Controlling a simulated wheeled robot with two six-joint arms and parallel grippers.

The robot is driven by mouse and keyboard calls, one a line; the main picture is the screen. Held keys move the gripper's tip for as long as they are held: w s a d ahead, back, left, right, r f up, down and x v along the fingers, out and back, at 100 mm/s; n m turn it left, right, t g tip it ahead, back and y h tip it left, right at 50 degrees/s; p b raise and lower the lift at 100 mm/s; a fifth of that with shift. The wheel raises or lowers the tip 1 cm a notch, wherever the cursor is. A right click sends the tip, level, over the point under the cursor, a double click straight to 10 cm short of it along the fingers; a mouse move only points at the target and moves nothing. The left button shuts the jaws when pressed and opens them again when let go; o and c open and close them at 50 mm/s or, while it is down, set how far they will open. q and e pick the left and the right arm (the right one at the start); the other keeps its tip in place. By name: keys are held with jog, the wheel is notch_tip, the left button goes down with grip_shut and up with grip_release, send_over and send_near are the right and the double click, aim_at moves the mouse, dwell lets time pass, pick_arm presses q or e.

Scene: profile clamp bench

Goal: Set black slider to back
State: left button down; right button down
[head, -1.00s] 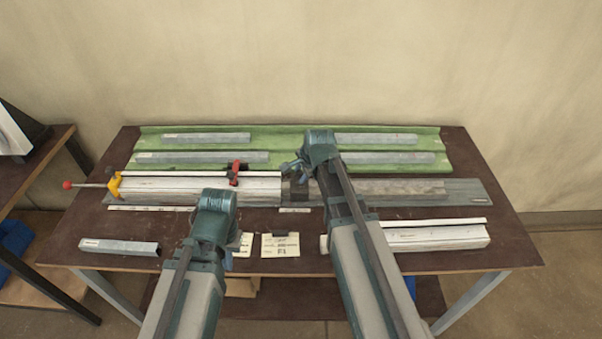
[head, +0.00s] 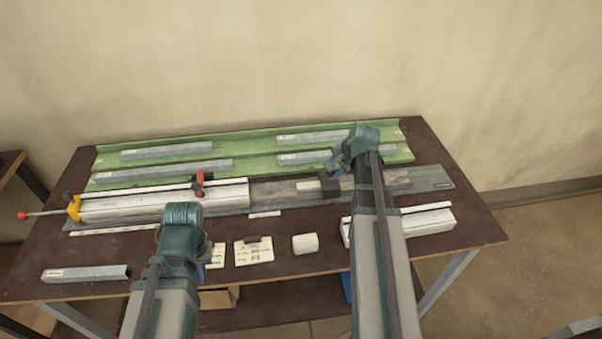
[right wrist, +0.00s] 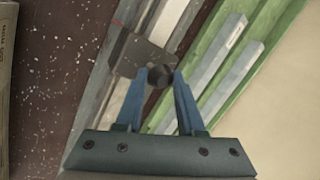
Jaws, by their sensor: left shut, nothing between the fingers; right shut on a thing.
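The black slider (right wrist: 138,56) is a dark flat block with a round black knob (right wrist: 160,76), seen in the right wrist view. It sits across a grey rail (right wrist: 112,108). My right gripper (right wrist: 161,78) has its blue fingers shut on the knob. In the head view, the slider (head: 331,187) sits on the grey rail right of the white profile, under my right gripper (head: 337,166), which partly hides it. My left gripper (head: 209,249) is shut and empty above the front of the bench, away from the slider.
The white profile (head: 150,202) lies left on the rail, with a red clamp (head: 199,184) and a yellow end clamp (head: 74,208). A green tray (head: 250,146) with several grey bars lies behind. Labels (head: 253,252), a white block (head: 305,243) and another profile (head: 430,222) lie in front.

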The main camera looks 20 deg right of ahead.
jog(key=s+d, duration=0.3)
jog(key=d, duration=1)
jog(key=s+d, duration=0.4)
jog(key=d, duration=0.9)
jog(key=s+d, duration=0.4)
jog(key=d, duration=0.9)
jog(key=shift+s+d, duration=0.1)
jog(key=shift+s, duration=0.05)
jog(key=c, duration=0.9)
grip_release()
jog(key=shift+d, duration=0.1)
jog(key=o, duration=0.4)
